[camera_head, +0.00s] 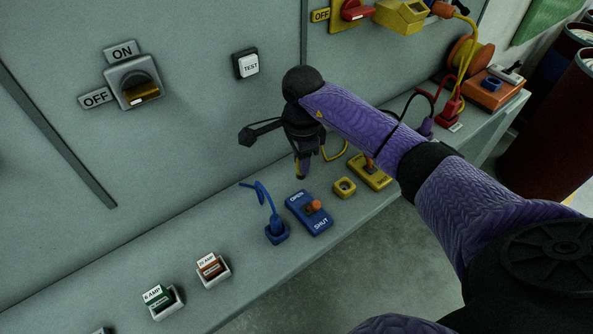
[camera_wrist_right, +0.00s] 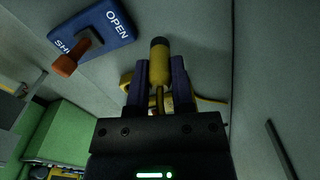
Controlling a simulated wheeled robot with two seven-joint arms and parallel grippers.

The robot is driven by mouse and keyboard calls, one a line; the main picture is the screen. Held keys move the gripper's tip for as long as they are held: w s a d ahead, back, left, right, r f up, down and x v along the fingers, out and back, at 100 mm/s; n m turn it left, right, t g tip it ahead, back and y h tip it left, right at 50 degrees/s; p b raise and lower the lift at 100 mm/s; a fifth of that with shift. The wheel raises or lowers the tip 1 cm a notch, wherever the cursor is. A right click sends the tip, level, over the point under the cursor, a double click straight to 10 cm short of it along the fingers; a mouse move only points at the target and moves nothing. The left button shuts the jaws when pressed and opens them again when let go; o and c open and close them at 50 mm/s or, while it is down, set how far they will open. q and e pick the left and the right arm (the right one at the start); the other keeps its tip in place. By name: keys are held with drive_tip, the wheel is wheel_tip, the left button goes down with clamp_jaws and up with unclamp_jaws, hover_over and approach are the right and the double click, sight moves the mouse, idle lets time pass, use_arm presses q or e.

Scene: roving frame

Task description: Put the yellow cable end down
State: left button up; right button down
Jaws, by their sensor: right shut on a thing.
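My right gripper (camera_head: 302,168) points down above the ledge, near the panel wall. In the right wrist view the gripper (camera_wrist_right: 160,80) is shut on the yellow cable end (camera_wrist_right: 159,65), a yellow plug with a dark tip between its fingers. In the head view the fingers mostly hide the plug, and the yellow cable (camera_head: 337,153) runs off to the right behind the arm. A yellow socket (camera_head: 345,187) stands on the ledge, right of and below the gripper in the picture. My left gripper is not in view.
A blue OPEN/SHUT switch (camera_head: 309,213) and a blue plug in its socket (camera_head: 277,230) stand on the ledge (camera_head: 240,285). A yellow switch box (camera_head: 370,171) is beside the yellow socket. Red and green fuse holders sit at lower left. The ledge between fuses and blue socket is bare.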

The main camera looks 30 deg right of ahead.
wheel_tip(320, 180, down, 2)
drive_tip(key=shift+f, duration=0.15)
drive_tip(key=shift+c, duration=2.4)
unclamp_jaws()
